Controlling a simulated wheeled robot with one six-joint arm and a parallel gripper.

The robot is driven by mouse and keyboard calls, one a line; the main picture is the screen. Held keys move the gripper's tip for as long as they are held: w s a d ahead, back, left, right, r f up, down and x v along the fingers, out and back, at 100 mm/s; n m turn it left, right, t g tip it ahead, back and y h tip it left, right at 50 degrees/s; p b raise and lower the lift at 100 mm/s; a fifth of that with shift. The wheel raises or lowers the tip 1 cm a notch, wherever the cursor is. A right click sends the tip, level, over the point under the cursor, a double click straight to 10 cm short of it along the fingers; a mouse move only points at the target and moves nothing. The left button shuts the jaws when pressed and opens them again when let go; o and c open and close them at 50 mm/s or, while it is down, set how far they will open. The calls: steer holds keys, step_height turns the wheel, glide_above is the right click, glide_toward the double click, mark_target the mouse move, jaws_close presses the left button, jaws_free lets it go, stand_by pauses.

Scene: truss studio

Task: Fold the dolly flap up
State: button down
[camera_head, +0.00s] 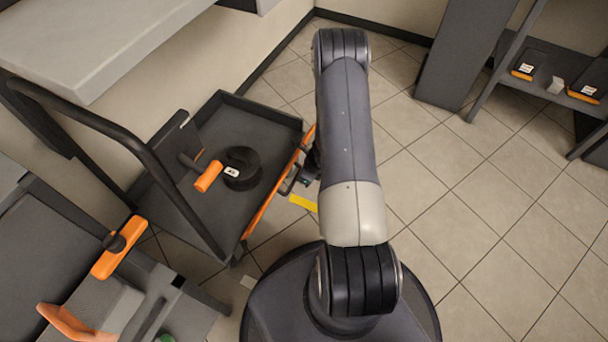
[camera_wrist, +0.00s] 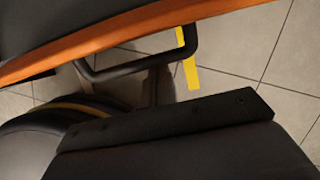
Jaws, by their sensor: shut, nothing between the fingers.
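The dolly (camera_head: 225,115) is a dark, low tray cart with a black push bar (camera_head: 150,160) on its left. An orange-edged strip (camera_head: 270,195) runs along its right side, with a black loop handle (camera_head: 291,181) sticking out. I take this side for the flap; its exact angle is unclear. In the wrist view the orange edge (camera_wrist: 150,26) crosses the top, with the loop handle (camera_wrist: 135,66) below it. My gripper (camera_wrist: 175,122) is the dark shape at the bottom of that view, shut and apart from the handle. In the head view my arm mostly hides it.
A black roll (camera_head: 243,168) and an orange-handled tool (camera_head: 208,176) lie in the dolly. A yellow floor strip (camera_head: 303,203) is beside it. A grey bench (camera_head: 100,40) overhangs at the upper left. Shelving (camera_head: 545,85) stands at the right; the tiled floor between is clear.

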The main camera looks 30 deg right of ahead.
steer(key=shift+w+a+r+p, duration=0.4)
steer(key=shift+w+r, duration=0.15)
steer(key=shift+r, duration=0.1)
steer(key=shift+w+a+r+p, duration=0.25)
steer(key=shift+w+a+r, duration=0.15)
steer(key=shift+w+r, duration=0.2)
steer(key=shift+w+a+r+p, duration=0.4)
steer(key=shift+w+r, duration=0.1)
steer(key=shift+w, duration=0.25)
steer(key=p, duration=0.3)
glide_toward(290, 166)
steer(key=shift+s+f, duration=0.2)
steer(key=shift+s, duration=0.05)
